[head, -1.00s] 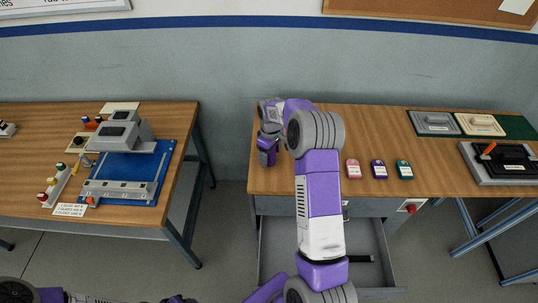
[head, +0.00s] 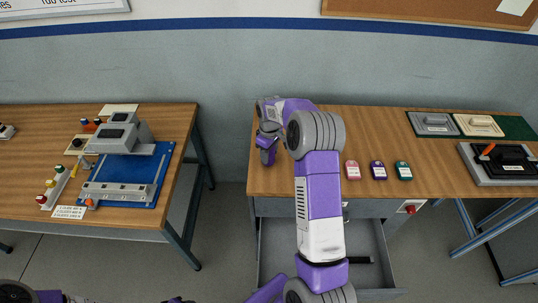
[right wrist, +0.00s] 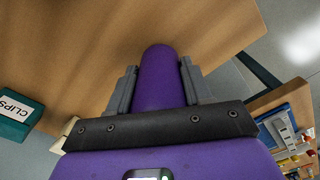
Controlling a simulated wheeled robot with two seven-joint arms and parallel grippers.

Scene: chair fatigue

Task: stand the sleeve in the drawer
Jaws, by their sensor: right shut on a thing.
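My right gripper (right wrist: 156,88) shows its two grey fingers closed on either side of a purple, round-ended piece, the sleeve (right wrist: 158,72). In the head view the right gripper (head: 268,154) is at the left end of the right-hand table, partly hidden by its own wrist; whether the sleeve touches anything cannot be told. The drawer (head: 373,236) is pulled out under that table, its grey interior partly covered by my right arm. My left gripper cannot be made out; only parts of the left arm show at the bottom left.
A teal box labelled CLIPS (right wrist: 17,115) shows in the right wrist view. A black lever device (head: 505,160) is at the far right. A gap separates the left table (head: 20,165).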

